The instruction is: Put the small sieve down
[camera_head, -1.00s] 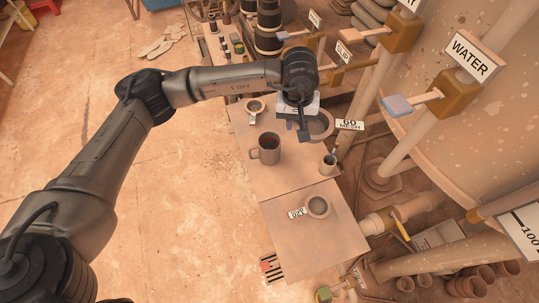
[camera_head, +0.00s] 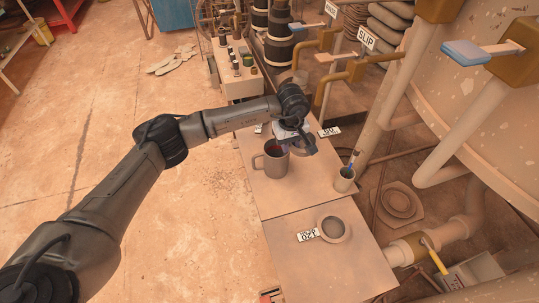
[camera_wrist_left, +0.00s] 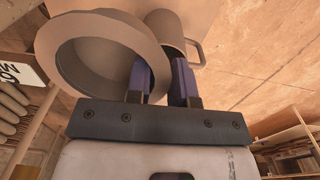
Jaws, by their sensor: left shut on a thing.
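My left gripper (camera_head: 291,140) is shut on the rim of a round, grey-brown sieve (camera_wrist_left: 98,62). In the left wrist view the fingers (camera_wrist_left: 162,80) pinch its right side, and the bowl hangs to the left. In the head view the gripper and wrist cover most of this sieve. I cannot tell whether it touches the board. A grey mug (camera_head: 270,162) stands close beside the gripper. It also shows behind the fingers in the left wrist view (camera_wrist_left: 172,25). Another sieve (camera_head: 334,229) sits on the front board by a "120" label (camera_head: 308,235). My right gripper is not in view.
A small cup (camera_head: 344,181) with a blue-marked tool stands right of the mug. A label card (camera_head: 329,132) lies beyond the gripper. Valves and pipes (camera_head: 345,70) crowd the right. The front board (camera_head: 300,270) is mostly bare.

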